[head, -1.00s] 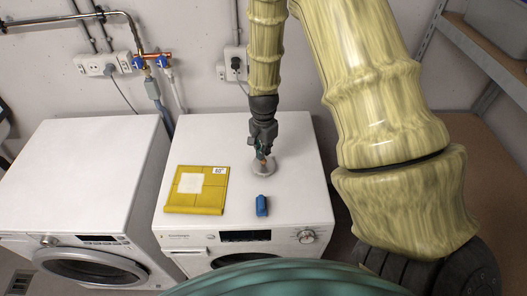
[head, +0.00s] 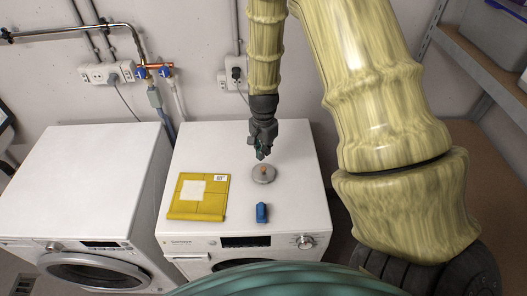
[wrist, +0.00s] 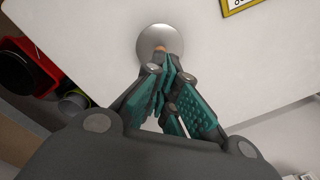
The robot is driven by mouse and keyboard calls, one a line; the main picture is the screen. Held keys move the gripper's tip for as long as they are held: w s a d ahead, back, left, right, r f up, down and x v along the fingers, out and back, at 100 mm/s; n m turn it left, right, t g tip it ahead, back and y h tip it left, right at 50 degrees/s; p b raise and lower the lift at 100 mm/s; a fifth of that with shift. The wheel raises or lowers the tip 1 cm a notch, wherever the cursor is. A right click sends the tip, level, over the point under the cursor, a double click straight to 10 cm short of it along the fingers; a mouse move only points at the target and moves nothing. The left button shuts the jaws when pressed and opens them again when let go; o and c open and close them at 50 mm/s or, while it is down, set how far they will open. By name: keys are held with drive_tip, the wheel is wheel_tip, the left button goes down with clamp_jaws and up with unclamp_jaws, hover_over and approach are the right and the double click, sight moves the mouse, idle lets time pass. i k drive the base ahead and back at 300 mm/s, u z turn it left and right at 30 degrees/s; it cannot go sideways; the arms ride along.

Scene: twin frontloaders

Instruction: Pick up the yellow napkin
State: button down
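The yellow napkin (head: 182,207) lies flat on top of the right washing machine, left of centre, with a pale square patch and a white label. A corner of it shows at the top right of the wrist view (wrist: 228,8). My gripper (head: 262,156) is above the back middle of the same machine, behind and to the right of the napkin and apart from it.
The metal lid (head: 263,176) rests on the right machine's top (head: 297,190). A blue object (head: 262,212) lies near the front edge, right of the napkin. A second washing machine (head: 80,180) stands to the left. Shelving (head: 480,75) is at the right. Pipes run along the wall behind.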

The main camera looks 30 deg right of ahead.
sight(197, 197)
drive_tip(key=k, duration=1)
